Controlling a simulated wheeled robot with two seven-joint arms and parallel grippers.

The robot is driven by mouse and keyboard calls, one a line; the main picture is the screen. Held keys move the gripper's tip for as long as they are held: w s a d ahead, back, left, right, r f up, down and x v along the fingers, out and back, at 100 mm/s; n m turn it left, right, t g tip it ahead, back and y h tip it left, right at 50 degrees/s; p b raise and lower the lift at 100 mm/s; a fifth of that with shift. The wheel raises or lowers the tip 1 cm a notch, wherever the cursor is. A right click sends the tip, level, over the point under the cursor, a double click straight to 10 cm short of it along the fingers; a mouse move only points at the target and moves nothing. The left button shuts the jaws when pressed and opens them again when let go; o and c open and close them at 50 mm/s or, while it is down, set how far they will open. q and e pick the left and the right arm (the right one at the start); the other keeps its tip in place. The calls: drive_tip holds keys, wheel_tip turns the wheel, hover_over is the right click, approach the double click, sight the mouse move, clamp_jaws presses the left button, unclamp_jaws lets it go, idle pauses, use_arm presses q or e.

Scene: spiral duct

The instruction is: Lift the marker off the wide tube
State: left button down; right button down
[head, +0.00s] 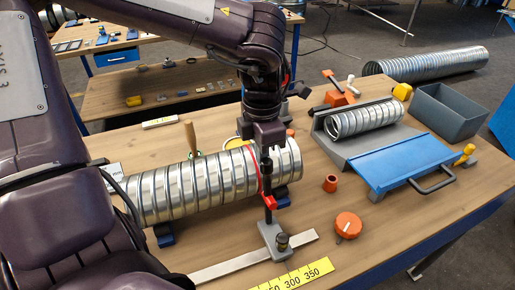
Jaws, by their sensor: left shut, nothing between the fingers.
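The wide tube (165,190) is a shiny ribbed spiral duct lying on the table on dark blue supports. A red line (253,172) runs around it near its right end. A red piece (269,202) sits on a dark upright post in front of the tube, above a grey block (272,238); I take it to be the marker. Whether it touches the tube is unclear. My left gripper (263,143) points down over the tube's right part, close to the post's top. It is shut and empty; its fingertips are hard to separate from the dark post. My right gripper is not in view.
A pale rail (225,265) and a yellow scale (300,277) lie at the front. A narrower tube (365,118) rests in a grey holder behind a blue plate (390,160). An orange knob (347,226) and a grey bin (450,112) stand right. Bare table lies around the knob.

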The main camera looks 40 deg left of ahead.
use_arm(q)
drive_tip(key=shift+s+d+f, duration=0.45)
drive_tip(key=shift+s+d, duration=0.35)
drive_tip(key=shift+s, duration=0.05)
drive_tip(key=shift+a, duration=0.1)
wheel_tip(320, 180, up, 9)
drive_tip(key=w+a+p, duration=0.1)
drive_tip(key=a+p, duration=0.1)
drive_tip(key=p, duration=0.5)
drive_tip(key=shift+w+r, duration=0.2)
drive_tip(key=shift+w, duration=0.2)
